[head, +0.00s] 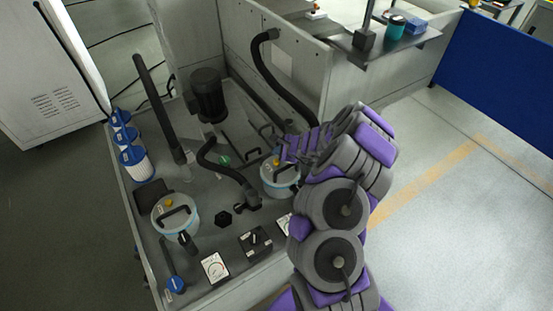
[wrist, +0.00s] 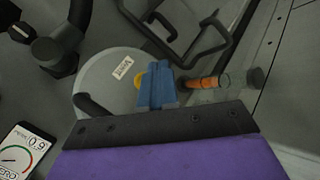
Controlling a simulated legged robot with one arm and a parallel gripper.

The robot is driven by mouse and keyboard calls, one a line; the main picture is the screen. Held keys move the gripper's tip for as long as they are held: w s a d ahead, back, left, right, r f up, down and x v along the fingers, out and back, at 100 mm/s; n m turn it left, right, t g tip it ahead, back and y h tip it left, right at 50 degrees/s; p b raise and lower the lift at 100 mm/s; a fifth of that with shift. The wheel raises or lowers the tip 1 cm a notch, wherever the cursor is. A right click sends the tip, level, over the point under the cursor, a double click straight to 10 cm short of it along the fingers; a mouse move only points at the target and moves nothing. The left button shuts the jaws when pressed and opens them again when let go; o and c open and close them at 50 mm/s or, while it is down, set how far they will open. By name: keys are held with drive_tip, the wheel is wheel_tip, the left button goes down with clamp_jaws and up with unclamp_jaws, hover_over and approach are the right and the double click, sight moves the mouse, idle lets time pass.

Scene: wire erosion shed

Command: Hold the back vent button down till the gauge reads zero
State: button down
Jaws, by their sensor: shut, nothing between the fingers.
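My gripper's blue fingers (wrist: 156,65) are shut together and empty. They overlap the button's right side in that view; I cannot tell whether they touch it. The gauge (wrist: 24,150) at lower left shows 0.9, its face cut by the frame edge. In the head view this gauge (head: 283,226) is partly hidden by my arm.
A second canister (head: 190,219) with a yellow button and a second gauge (head: 214,268) sit toward the front. A black hose (head: 221,169) bends close to the back canister. A black bracket (wrist: 207,40) and an orange fitting (wrist: 205,82) lie near my fingers.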

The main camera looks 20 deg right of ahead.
drive_tip(key=shift+r+p, duration=0.7)
drive_tip(key=shift+r, duration=0.6)
